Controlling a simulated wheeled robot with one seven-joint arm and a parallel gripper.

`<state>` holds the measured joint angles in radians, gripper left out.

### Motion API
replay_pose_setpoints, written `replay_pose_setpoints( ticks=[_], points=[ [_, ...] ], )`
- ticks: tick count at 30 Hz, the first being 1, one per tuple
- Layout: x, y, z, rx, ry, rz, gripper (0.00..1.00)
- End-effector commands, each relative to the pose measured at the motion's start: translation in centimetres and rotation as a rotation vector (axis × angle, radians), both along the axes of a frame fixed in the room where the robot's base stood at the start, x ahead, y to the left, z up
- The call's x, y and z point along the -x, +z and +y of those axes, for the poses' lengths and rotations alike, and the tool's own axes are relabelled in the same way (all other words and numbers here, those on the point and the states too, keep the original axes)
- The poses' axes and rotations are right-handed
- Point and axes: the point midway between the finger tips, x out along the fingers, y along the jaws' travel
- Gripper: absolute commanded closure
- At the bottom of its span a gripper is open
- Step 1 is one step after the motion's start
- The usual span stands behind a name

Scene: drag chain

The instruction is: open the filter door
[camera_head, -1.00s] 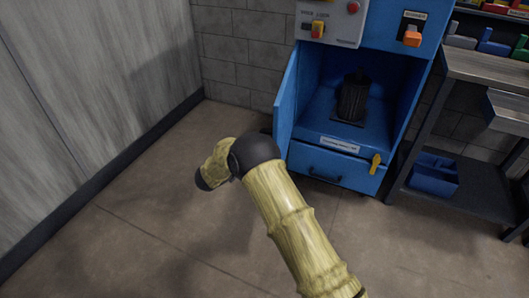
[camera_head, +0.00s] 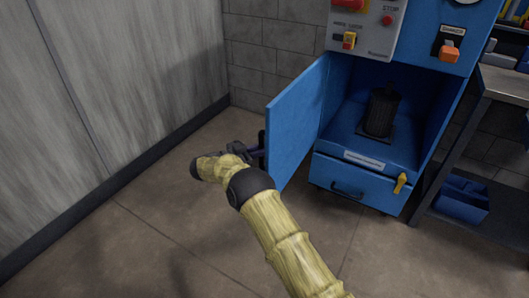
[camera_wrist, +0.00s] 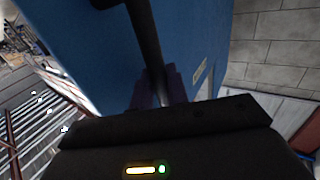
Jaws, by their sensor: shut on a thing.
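The blue filter door (camera_head: 294,122) stands open, swung out to the left of the blue cabinet in the head view. Its blue face also fills much of the wrist view (camera_wrist: 195,35). A dark bar handle (camera_wrist: 145,35) runs along the door in the wrist view. My gripper (camera_head: 256,148) is at the door's outer edge, shut on the handle; its fingers show dimly around the bar in the wrist view (camera_wrist: 158,88). A dark cylindrical filter (camera_head: 382,111) stands upright inside the open compartment.
Below the compartment is a blue drawer (camera_head: 352,187) with a yellow latch (camera_head: 400,183). A control panel (camera_head: 366,27) is above. A shelf with a blue bin (camera_head: 462,198) stands right. A grey wall panel (camera_head: 120,90) bounds the left; floor between is clear.

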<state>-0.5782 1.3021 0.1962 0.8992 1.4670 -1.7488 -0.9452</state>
Motion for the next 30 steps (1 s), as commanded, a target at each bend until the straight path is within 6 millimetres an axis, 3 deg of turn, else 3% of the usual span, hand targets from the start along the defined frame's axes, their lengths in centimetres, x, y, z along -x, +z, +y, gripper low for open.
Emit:
replay_pose_setpoints(
  ticks=[17, 18, 20, 30],
  points=[
    [-0.19, 0.14, 0.26, 0.003, -0.012, -0.003, 1.0],
    [-0.19, 0.13, 0.25, 0.003, -0.012, -0.003, 0.76],
    [-0.18, 0.12, 0.26, 0.002, -0.012, -0.002, 0.65],
    [-0.1, 0.07, 0.35, 0.002, -0.013, -0.001, 0.65]
  ],
)
